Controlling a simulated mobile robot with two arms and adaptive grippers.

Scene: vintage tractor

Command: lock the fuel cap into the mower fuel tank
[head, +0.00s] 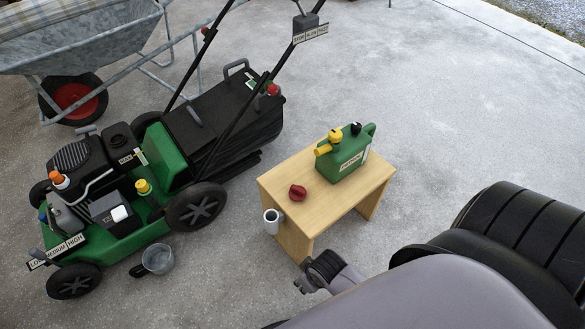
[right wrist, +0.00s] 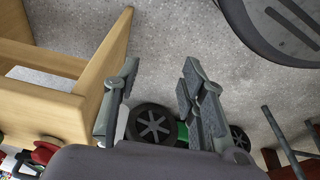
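A red cap (head: 298,192) lies on the small wooden table (head: 340,199). The green mower (head: 170,160) stands left of the table. On its black engine, behind a "MAX" label, a round dark neck (head: 119,136) shows; I cannot tell whether it is the fuel tank opening. My right gripper (head: 306,284) is low beside the table's near end, apart from the red cap. In the right wrist view its two fingers (right wrist: 155,95) are spread with nothing between them. My left gripper is out of view.
A green fuel can (head: 343,160) with yellow and black caps stands on the table. A white cup (head: 271,221) is at the table's left edge. A grey pot (head: 158,259) sits on the floor by the mower. A wheelbarrow (head: 75,50) stands behind.

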